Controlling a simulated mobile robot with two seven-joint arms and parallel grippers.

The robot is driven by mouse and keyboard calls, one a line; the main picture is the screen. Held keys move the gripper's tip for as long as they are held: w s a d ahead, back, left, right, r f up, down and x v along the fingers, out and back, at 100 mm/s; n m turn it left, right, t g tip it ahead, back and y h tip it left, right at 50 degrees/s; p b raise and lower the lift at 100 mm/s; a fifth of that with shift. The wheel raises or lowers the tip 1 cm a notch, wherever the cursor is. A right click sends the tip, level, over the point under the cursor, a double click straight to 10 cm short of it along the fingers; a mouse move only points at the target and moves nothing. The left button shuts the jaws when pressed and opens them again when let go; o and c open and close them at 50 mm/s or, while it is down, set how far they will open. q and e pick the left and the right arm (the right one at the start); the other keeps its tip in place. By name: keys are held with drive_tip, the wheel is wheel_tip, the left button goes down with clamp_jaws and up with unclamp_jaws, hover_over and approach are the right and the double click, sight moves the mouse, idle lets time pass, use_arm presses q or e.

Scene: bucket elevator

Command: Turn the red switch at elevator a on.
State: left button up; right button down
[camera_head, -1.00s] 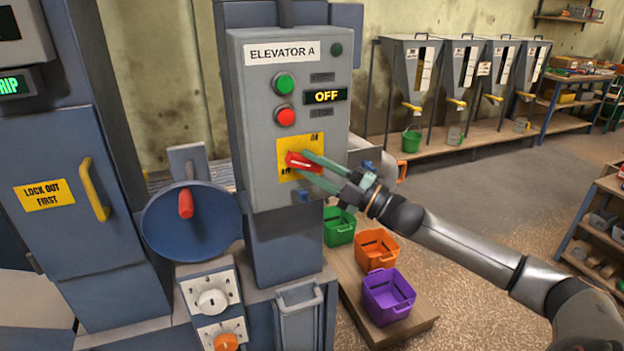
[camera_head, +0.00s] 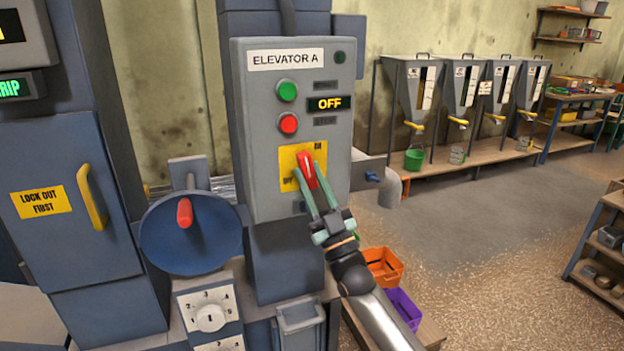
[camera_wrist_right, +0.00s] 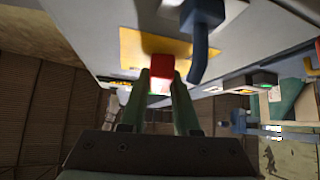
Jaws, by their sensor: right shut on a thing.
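The grey control box of elevator A (camera_head: 262,190) carries a yellow plate with the red switch (camera_head: 308,168) on it. The switch handle now stands close to upright, leaning slightly left at its top. In the right wrist view the red switch (camera_wrist_right: 161,66) sits between the two fingertips. My left gripper is not in view.
A green button (camera_head: 287,91) and a red button (camera_head: 288,124) sit above the switch. A blue round cover with a red handle (camera_head: 185,212) is to the left. Orange (camera_head: 384,265) and purple (camera_head: 404,308) bins stand low at the right. The floor beyond is clear.

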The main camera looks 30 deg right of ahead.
drive_tip(key=shift+a+m+h, duration=0.1)
drive_tip(key=shift+m+h, duration=2.4)
drive_tip(key=shift+h, duration=0.1)
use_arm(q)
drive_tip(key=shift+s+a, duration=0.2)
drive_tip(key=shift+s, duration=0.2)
use_arm(e)
drive_tip(key=shift+m+g+h, duration=0.3)
drive_tip(key=shift+m+h, duration=0.2)
drive_tip(key=shift+m, duration=0.2)
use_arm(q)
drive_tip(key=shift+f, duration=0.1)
use_arm(e)
drive_tip(key=c, duration=1)
unclamp_jaws()
drive_tip(key=o, duration=0.4)
drive_tip(key=shift+c, duration=0.2)
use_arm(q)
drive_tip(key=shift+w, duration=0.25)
